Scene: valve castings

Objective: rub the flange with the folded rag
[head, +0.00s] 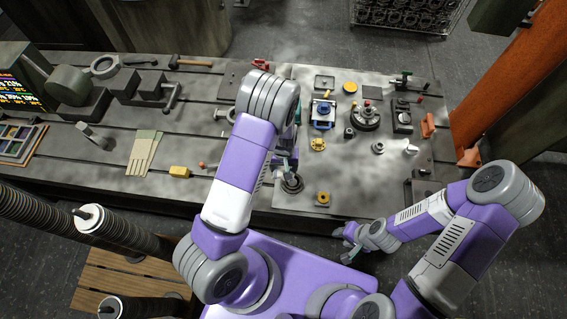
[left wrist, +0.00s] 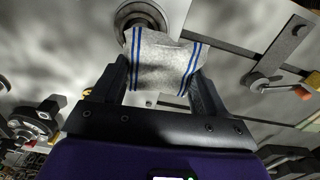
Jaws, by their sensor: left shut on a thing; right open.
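The folded rag (left wrist: 160,62) is light grey with blue stripes near both sides. In the left wrist view it is between the fingers of my left gripper (left wrist: 160,85), which is shut on it. The flange (left wrist: 140,16) is a round grey metal ring just beyond the rag. The rag's far edge overlaps the ring's near rim in this view; I cannot tell whether they touch. In the head view the flange (head: 291,184) lies on the bench below my left gripper (head: 286,165), and my arm hides most of the rag. My right gripper (head: 349,244) is open and empty off the bench's front edge.
The bench between holds some bare room.

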